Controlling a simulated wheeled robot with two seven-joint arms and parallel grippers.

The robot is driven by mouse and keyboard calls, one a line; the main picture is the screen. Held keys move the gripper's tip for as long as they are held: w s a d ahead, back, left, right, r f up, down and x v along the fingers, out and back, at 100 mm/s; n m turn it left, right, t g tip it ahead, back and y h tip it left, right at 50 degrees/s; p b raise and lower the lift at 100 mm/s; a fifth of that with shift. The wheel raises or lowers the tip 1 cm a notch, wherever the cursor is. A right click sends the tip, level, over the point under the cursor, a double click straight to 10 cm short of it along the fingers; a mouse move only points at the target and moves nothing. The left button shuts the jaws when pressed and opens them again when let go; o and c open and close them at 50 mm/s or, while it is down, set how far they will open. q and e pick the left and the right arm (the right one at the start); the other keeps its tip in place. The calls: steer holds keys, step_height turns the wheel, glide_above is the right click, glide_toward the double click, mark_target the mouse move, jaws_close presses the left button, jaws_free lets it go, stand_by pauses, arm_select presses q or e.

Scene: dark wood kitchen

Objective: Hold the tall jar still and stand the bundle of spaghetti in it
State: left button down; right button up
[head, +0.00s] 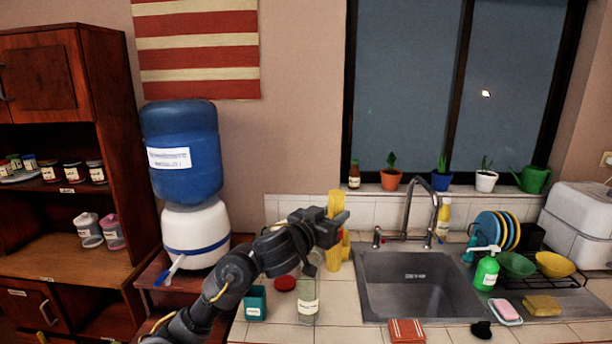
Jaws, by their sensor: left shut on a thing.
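The tall jar (308,306) is clear glass with a pale label. It stands upright on the tiled counter left of the sink, and my left arm partly covers its top. The yellow spaghetti bundle (335,204) is upright, with its top showing above my left gripper (332,226) and yellow also showing below it. My left gripper is shut on the bundle, and its fingers hide the middle of it. The bundle appears right of and behind the jar, outside it. I cannot tell whether its lower end touches the counter. My right gripper is not in view.
A red lid (285,283) and a teal container (255,303) are left of the jar. The sink (418,287) with its faucet (409,215) is to the right. A reddish-brown block (406,331) lies at the front. A green soap bottle (487,273) stands beyond the sink.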

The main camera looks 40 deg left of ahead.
arm_select(q)
steer(key=a+r+n+y, duration=0.2)
steer(key=a+r+y, duration=0.1)
steer(key=a+r, duration=0.3)
steer(key=shift+s+a+r+p, duration=0.2)
steer(key=shift+a+p, duration=0.1)
steer(key=shift+a, duration=0.65)
steer(key=shift+f, duration=0.15)
step_height(320, 180, down, 4)
steer(key=b, duration=0.4)
steer(key=shift+r, duration=0.25)
